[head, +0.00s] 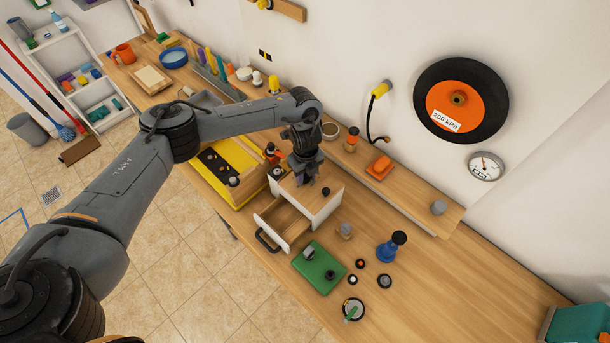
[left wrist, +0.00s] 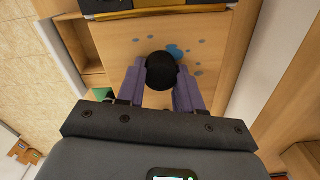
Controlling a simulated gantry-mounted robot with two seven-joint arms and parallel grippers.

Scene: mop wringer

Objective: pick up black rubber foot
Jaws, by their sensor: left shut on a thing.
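The black rubber foot (left wrist: 162,72) is a small, dark, rounded piece between the purple-grey fingers of my left gripper (left wrist: 163,82) in the left wrist view. The fingers are shut on it from both sides. In the head view my left gripper (head: 308,181) points down over the top of a small wooden drawer box (head: 323,207). A small dark round piece (head: 326,191) shows just right of the fingertips there; I cannot tell whether it is the held foot. How far the foot is above the box top is unclear. My right gripper is out of view.
The box's drawer (head: 283,222) stands open toward the front. A green pad (head: 320,268), a blue piece with a black top (head: 391,247) and several small rings lie to the right. A yellow tray (head: 234,165) is left of the box.

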